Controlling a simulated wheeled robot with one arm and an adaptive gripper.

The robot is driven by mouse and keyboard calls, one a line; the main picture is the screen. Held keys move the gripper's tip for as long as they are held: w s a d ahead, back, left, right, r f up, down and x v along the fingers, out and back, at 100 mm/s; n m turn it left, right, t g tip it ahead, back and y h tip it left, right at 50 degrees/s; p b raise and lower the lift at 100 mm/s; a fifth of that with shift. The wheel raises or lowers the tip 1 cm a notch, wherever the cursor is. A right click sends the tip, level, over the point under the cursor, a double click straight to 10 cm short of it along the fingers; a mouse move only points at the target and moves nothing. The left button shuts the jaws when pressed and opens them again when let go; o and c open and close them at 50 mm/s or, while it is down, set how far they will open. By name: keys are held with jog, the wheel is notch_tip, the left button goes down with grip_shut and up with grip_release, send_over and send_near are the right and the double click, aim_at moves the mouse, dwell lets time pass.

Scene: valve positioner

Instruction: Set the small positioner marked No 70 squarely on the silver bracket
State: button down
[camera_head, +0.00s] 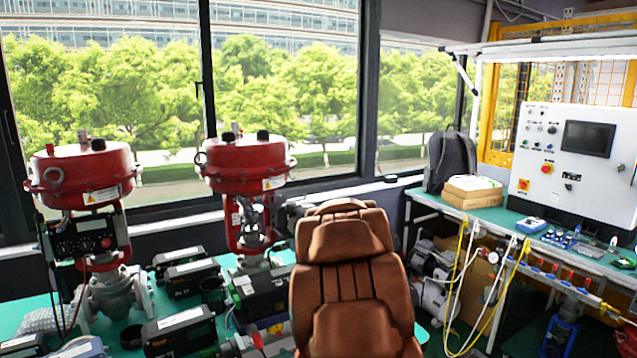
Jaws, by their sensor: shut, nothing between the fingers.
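Several black box-shaped positioners with pale labels lie on the green table; one (190,278) is behind, one (180,332) is in front, and a larger one (266,294) is beside the chair. Their markings are too small to read, so I cannot tell which is No 70. A red-topped valve (246,168) stands at the centre, with silvery metal parts (251,222) at its yoke; I cannot make out the bracket clearly. A second red-topped valve (82,172) at left carries a dark box with a dial (82,238). My gripper is not in view.
A brown padded chair (345,285) stands in front and hides the right part of the green table (232,258). At right, a bench (480,213) holds a control panel (575,160), a backpack and boxes. Cables and hoses hang below it.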

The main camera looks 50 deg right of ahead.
jog(key=w+d+r+p, duration=0.1)
jog(key=w+d, duration=0.3)
jog(key=d, duration=0.5)
jog(key=w+d+r+p, duration=0.1)
jog(key=w+d, duration=0.3)
jog(key=d, duration=0.6)
jog(key=shift+d+r+p, duration=0.15)
jog(key=shift+r+p, duration=0.25)
jog(key=shift+r, duration=0.45)
